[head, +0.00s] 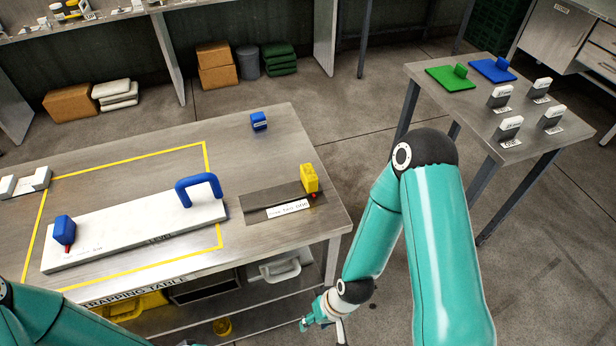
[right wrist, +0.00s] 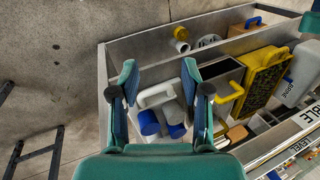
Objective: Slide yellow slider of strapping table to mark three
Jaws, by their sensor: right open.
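The yellow slider (head: 309,178) stands upright at the right end of a dark plate (head: 262,203) on the strapping table (head: 270,140). A small red pointer shows at its foot, by a white label (head: 288,209) whose marks are too small to read. My right gripper (head: 320,312) is low, in front of the table's right front corner, well below and apart from the slider. In the right wrist view the right gripper (right wrist: 158,76) is open and empty, its fingers pointing towards the lower shelf. My left arm shows at the lower left, but its gripper is out of view.
A white board (head: 130,230) with a blue slider (head: 64,230) and blue handle (head: 198,188) lies on the table. A small blue block (head: 259,120) stands behind. The lower shelf holds a yellow tray (right wrist: 262,80) and containers. A side table (head: 480,115) stands right.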

